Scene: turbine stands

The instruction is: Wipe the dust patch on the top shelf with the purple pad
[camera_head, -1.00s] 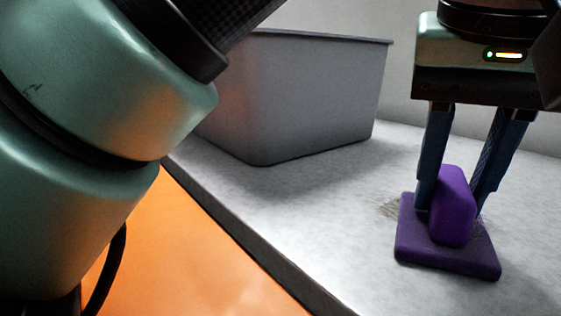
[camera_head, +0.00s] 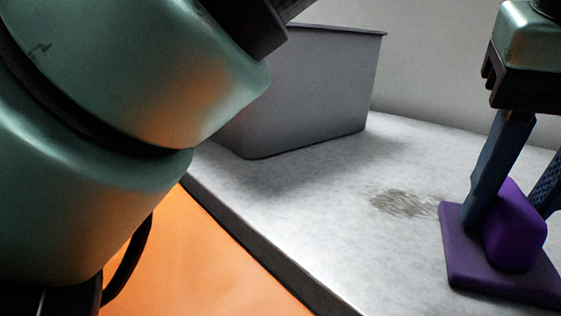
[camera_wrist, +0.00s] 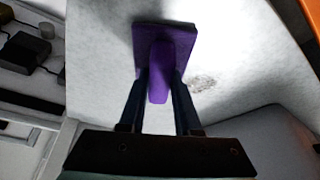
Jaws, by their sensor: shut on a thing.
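The purple pad (camera_head: 500,262) has a flat square base and a raised block handle. My gripper (camera_head: 505,225) is shut on that handle, one finger on each side. The pad's base looks flat on, or very near, the grey top shelf (camera_head: 300,215); exact contact cannot be told. The dust patch (camera_head: 403,203) is a brownish scribbled smudge, just left of the pad in the head view. In the wrist view the pad (camera_wrist: 165,50) sits at the upper middle between the fingers (camera_wrist: 158,98), and the dust patch (camera_wrist: 200,84) shows to its right, clear of the base.
A grey bin (camera_head: 305,90) stands on the shelf at the back left; its side also shows at the lower right of the wrist view (camera_wrist: 265,140). The shelf's front edge drops to an orange surface (camera_head: 225,260). The shelf between bin and dust patch is clear.

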